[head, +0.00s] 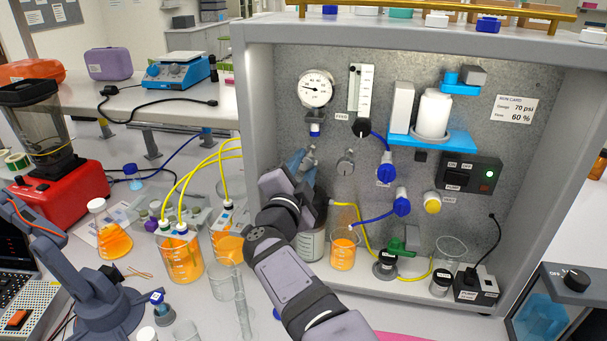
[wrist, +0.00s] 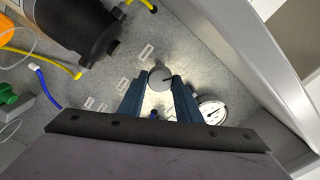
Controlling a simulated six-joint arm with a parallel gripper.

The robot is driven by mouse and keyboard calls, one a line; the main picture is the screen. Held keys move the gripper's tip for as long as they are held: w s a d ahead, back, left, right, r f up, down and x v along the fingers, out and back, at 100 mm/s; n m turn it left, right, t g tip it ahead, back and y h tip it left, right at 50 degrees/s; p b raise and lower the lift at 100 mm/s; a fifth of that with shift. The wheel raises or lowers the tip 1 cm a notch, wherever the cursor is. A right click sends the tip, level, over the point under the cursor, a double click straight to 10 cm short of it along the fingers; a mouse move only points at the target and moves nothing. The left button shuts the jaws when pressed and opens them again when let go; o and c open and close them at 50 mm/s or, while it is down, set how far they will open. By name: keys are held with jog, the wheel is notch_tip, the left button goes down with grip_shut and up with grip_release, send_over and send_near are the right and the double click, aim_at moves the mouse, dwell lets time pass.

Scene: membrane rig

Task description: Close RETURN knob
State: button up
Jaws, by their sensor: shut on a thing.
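My gripper (head: 300,162) reaches up to the left part of the rig's grey panel (head: 270,110), below the pressure gauge. In the wrist view, my gripper (wrist: 158,85) has its two dark blue fingers on either side of a round grey knob (wrist: 160,77), shut on it. A dark pointer line shows on the knob's face. In the head view my fingers partly hide this knob. A pale label (wrist: 146,52) sits beside it, but I cannot read its text. A second grey knob (head: 345,163) is on the panel to the right, apart from my gripper.
The pressure gauge (head: 316,88) is just above my gripper. Blue valves (head: 401,203), a yellow knob (head: 432,202) and a pump switch box (head: 470,172) are further right. A beaker of orange liquid (head: 343,250) stands below. The rig's frame wall (wrist: 255,75) is close by in the wrist view.

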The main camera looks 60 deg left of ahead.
jog(key=m+b, duration=0.3)
jog(key=m, duration=0.3)
jog(key=shift+f, duration=0.2)
jog(key=m+b, duration=0.2)
jog(key=m, duration=0.3)
jog(key=shift+b, duration=0.4)
jog(key=shift+o, duration=0.2)
jog(key=shift+r+m, duration=0.1)
jog(key=shift+m, duration=0.3)
jog(key=shift+c, duration=0.2)
jog(key=o, duration=1.1)
jog(key=shift+b+v, duration=2.2)
jog(key=shift+v, duration=1.5)
